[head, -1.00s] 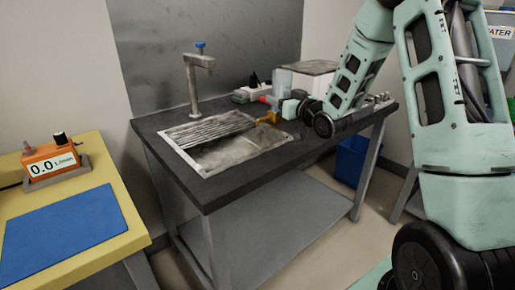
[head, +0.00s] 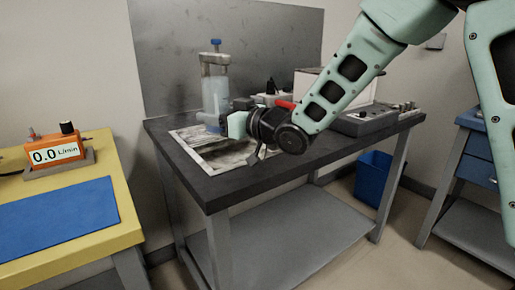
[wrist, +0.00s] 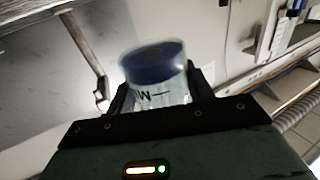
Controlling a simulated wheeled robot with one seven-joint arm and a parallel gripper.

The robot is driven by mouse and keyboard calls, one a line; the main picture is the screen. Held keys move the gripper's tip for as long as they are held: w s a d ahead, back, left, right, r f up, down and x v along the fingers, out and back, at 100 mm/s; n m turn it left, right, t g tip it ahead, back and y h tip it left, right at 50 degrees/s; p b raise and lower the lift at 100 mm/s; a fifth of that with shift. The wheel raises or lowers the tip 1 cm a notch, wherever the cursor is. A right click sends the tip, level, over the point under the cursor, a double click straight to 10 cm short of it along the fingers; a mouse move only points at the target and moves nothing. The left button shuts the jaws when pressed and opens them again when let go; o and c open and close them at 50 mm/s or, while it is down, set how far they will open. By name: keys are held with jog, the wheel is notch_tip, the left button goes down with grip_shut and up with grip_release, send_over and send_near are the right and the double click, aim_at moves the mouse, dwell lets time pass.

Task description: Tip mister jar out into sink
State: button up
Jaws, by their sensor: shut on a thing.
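The mister jar (head: 214,92), a pale translucent cylinder, stands about upright in the head view, in line with the tap over the sink (head: 238,158). In the wrist view the jar (wrist: 165,95) shows dark lettering and a dark blue top, blurred; I cannot tell whether that blue is a lid or the contents. My gripper (head: 216,122) is shut on the jar, its dark fingers on either side of it in the wrist view. My wrist hides part of the sink in the head view.
The tap (head: 216,46) with a blue knob rises behind the jar. A grey box (head: 365,120) and a red item (head: 286,104) are on the dark sink bench (head: 225,190) beside my arm. A yellow table (head: 100,240) with an orange flow meter (head: 55,152) is at left.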

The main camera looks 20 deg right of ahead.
dwell(0.4)
jog(key=shift+w+d+f+m+t+p, duration=0.15)
jog(key=shift+f+m+p, duration=0.15)
jog(key=shift+m, duration=0.4)
jog(key=shift+d+f+m+t+p, duration=0.15)
jog(key=shift+m+p, duration=0.1)
jog(key=shift+m, duration=0.45)
jog(key=shift+w+d+f+m+p, duration=0.1)
jog(key=shift+f+m+p, duration=0.2)
jog(key=shift+m, duration=0.4)
jog(key=shift+w+d+f+m+p, duration=0.25)
jog(key=shift+m+p, duration=0.1)
jog(key=shift+m, duration=0.55)
jog(key=shift+w+d+f+m+p, duration=0.15)
jog(key=shift+d+m+p, duration=0.15)
jog(key=shift+m, duration=0.6)
jog(key=shift+s+a+f+m+t+p, duration=0.15)
jog(key=shift+m+t+p, duration=0.1)
jog(key=shift+m, duration=0.45)
jog(key=shift+s+a+f+m+t+p, duration=0.1)
jog(key=shift+m+t+p, duration=0.15)
jog(key=shift+m, duration=0.45)
jog(key=shift+m, duration=0.4)
jog(key=shift+s+a+f+m+p, duration=0.15)
jog(key=shift+m+p, duration=0.3)
jog(key=shift+m, duration=0.5)
jog(key=shift+w+a+f+m+p, duration=0.1)
jog(key=shift+m+p, duration=0.35)
jog(key=shift+m, duration=0.5)
